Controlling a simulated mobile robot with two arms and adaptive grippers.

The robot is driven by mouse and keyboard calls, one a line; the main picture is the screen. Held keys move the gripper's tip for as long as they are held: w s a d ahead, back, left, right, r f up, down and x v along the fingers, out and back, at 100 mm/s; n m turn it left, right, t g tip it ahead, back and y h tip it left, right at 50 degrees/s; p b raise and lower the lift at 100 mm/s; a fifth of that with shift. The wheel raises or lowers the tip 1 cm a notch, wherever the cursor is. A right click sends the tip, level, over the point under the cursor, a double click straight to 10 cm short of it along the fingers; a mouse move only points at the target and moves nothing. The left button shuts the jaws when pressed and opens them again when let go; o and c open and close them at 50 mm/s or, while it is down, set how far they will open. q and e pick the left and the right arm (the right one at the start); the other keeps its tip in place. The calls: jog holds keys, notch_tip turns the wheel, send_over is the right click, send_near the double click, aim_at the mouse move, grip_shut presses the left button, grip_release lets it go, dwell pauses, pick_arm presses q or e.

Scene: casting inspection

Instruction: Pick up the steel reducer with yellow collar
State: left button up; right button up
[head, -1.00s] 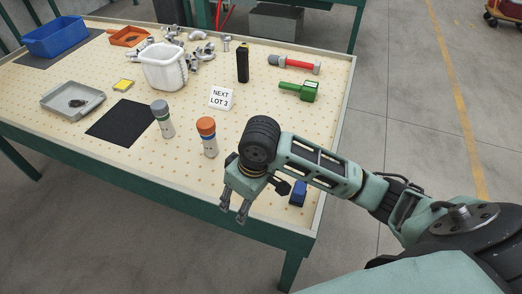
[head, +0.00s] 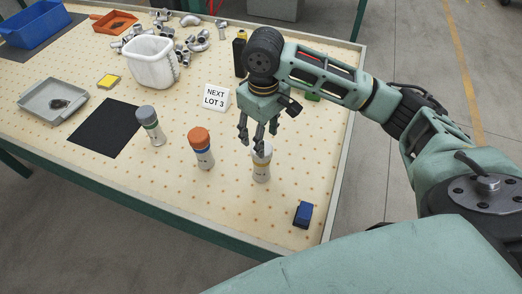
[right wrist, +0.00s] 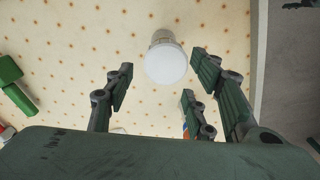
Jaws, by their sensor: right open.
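Several grey metal pipe fittings (head: 197,47) lie in a loose group beside and behind the white basket at the back of the table in the head view. They are small there, and I cannot make out a yellow collar on any of them. My right gripper (head: 259,140) is open and empty above the right part of the table, close over a white-topped canister (head: 262,164). In the right wrist view this canister's round top (right wrist: 165,64) shows beyond the open fingers (right wrist: 160,90). My left gripper is not in view.
An orange-capped canister (head: 201,149), a grey-capped canister (head: 150,125), a "NEXT LOT 3" sign (head: 215,97) and a blue block (head: 303,214) stand around. The white basket (head: 151,63), black mat (head: 103,128) and grey tray (head: 39,105) are further left.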

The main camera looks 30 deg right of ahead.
aim_at(263, 160)
jog(key=f, duration=0.6)
jog(key=shift+s+a, duration=0.1)
jog(key=shift+s, duration=0.25)
notch_tip(263, 160, down, 5)
jog(key=shift+w+r+p, duration=0.1)
jog(key=shift+p, duration=0.25)
jog(key=shift+w+f, duration=0.1)
jog(key=shift+f, duration=0.4)
jog(key=shift+r, duration=0.1)
jog(key=c, duration=0.3)
grip_shut()
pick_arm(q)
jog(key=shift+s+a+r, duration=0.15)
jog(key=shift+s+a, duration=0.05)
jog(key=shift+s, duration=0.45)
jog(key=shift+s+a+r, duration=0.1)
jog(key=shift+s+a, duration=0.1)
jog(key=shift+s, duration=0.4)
